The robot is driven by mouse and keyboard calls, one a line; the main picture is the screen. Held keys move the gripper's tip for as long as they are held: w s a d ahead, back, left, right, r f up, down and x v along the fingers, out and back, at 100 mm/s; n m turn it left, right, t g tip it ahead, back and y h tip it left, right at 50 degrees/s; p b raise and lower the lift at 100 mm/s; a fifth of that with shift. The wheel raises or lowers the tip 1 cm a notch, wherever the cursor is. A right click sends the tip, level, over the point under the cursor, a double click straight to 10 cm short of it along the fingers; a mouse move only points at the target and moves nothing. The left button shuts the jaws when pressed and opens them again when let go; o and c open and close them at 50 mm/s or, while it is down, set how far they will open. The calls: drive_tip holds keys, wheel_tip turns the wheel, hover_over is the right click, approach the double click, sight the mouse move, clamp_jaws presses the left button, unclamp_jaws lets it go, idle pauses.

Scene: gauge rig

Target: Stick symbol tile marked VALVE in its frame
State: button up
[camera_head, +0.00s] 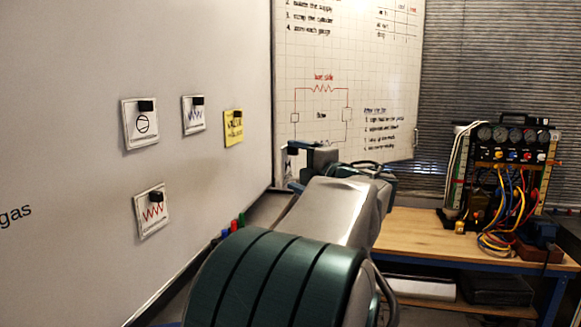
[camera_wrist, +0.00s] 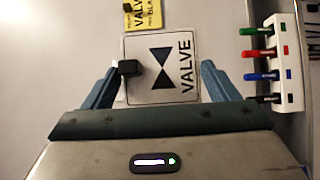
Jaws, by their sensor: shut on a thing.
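The VALVE tile (camera_wrist: 161,68) is white with a black bow-tie symbol, the word VALVE and a black block on its left edge. In the wrist view it lies between the two blue fingers of my gripper (camera_wrist: 161,72), which is shut on its sides. The word reads sideways in that view. A pale board surface shows behind the tile; I cannot tell whether the tile touches it. In the head view my arm hides most of the gripper, and the tile cannot be made out. I cannot make out its frame in either view.
A marker holder (camera_wrist: 287,62) sits right of the gripper. A gauge rig (camera_head: 507,165) stands on the wooden bench (camera_head: 420,232).

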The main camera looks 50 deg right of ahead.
drive_tip(key=shift+s+d, duration=0.35)
drive_tip(key=shift+s, duration=0.45)
drive_tip(key=shift+s+d, duration=0.3)
drive_tip(key=shift+s, duration=0.45)
drive_tip(key=shift+w+a, duration=0.1)
idle(0.6)
